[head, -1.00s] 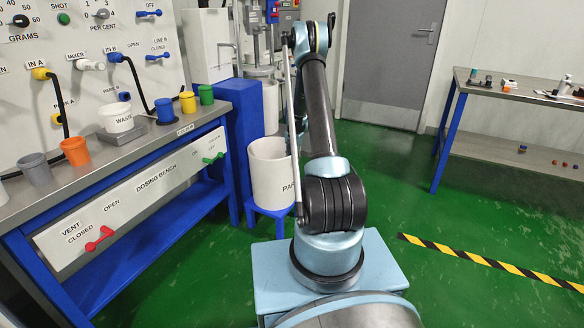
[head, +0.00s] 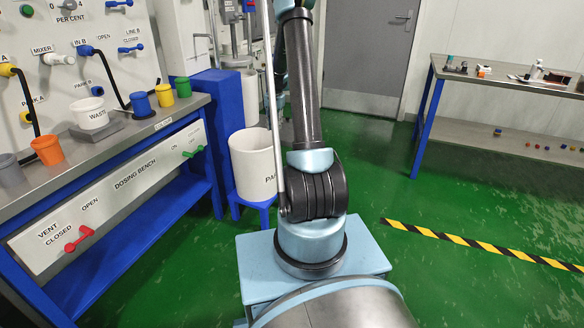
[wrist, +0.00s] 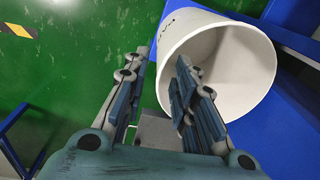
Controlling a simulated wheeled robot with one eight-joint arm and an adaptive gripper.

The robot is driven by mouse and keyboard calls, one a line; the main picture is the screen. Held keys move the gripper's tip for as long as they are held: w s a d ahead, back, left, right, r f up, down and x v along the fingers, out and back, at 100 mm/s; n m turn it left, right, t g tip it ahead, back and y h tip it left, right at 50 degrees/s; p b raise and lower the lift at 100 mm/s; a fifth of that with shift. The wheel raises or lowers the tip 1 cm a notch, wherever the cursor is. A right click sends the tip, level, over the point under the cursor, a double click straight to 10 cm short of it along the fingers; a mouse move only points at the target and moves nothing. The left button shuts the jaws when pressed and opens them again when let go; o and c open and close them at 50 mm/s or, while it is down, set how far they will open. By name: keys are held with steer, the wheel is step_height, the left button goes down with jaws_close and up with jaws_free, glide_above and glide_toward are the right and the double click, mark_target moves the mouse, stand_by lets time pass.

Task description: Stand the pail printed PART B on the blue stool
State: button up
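A white pail (head: 253,170) stands upright on a small blue stool (head: 238,203) beside the bench. Its print starts with "PA"; the rest is hidden behind my arm. The wrist view shows a white pail (wrist: 240,75) close up, mouth towards the camera, with a bit of dark print near its top edge. It looks like the same pail, but I cannot be sure. My gripper (wrist: 162,62) is open at its rim, one finger over the mouth and the other outside the wall, with a gap between them. In the head view my gripper is hidden behind my arm.
The dosing bench (head: 110,190) is on the left, with coloured cups and a WASTE tub (head: 90,113). A blue block (head: 215,105) and another white container (head: 250,95) are behind the stool. A side table (head: 500,85) stands at right. The green floor with striped tape (head: 480,244) is clear.

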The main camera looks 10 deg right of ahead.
steer(key=s+a+r+n, duration=0.1)
steer(key=s+r+n, duration=0.1)
steer(key=s+r, duration=0.85)
steer(key=s+a+r+n, duration=0.1)
steer(key=s+r, duration=0.4)
steer(key=s, duration=1.1)
steer(key=s+f+n, duration=0.2)
steer(key=s+f, duration=0.1)
steer(key=s, duration=0.9)
steer(key=s+a+f+n+t, duration=0.1)
steer(key=s+f, duration=0.3)
steer(key=s, duration=0.8)
steer(key=shift+a+n+t, duration=0.25)
steer(key=shift+n+t, duration=0.05)
steer(key=shift+n, duration=0.1)
steer(key=shift+w+f, duration=0.25)
steer(key=shift+w, duration=0.1)
